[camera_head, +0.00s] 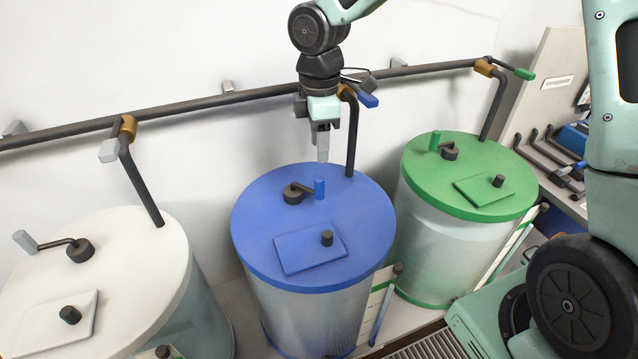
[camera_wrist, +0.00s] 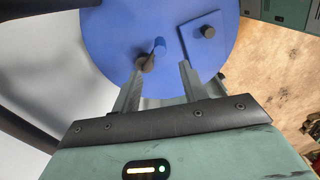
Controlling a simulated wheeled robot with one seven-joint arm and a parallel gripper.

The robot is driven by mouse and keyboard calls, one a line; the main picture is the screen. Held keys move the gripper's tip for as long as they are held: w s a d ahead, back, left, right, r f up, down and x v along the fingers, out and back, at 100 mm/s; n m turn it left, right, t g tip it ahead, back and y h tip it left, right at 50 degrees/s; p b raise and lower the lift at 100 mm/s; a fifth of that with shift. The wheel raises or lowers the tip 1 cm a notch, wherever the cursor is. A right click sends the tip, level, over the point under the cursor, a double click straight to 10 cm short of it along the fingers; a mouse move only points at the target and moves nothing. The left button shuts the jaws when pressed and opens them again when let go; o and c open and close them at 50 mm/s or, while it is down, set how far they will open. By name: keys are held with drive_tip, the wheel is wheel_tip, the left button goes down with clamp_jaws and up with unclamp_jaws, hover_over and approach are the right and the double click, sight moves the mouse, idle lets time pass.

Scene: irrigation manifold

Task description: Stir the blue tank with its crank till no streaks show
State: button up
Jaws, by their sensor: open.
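The blue tank (camera_head: 310,300) stands in the middle of the head view, with a blue lid (camera_head: 360,215) over a pale translucent body. Its crank has a dark hub and arm (camera_head: 293,194) and an upright blue handle (camera_head: 319,189). In the wrist view the crank handle (camera_wrist: 159,46) shows just beyond the fingertips. My gripper (camera_head: 322,158) points down above the handle, open and empty; in the wrist view its two fingers (camera_wrist: 160,72) are spread, with the handle between their lines. I cannot tell whether they touch it. Streaks in the tank cannot be made out clearly.
A white tank (camera_head: 125,260) stands left and a green tank (camera_head: 450,250) right, each with its own crank. A dark pipe (camera_head: 215,98) with valves runs along the wall behind. A blue-handled valve (camera_head: 367,99) and downpipe (camera_head: 352,140) are close beside my gripper. A hatch (camera_head: 295,252) lies on the blue lid.

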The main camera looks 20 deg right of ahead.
sight(320, 178)
wheel_tip(320, 178, down, 12)
drive_tip(key=shift+r+p, duration=0.1)
drive_tip(key=shift+p, duration=0.9)
clamp_jaws()
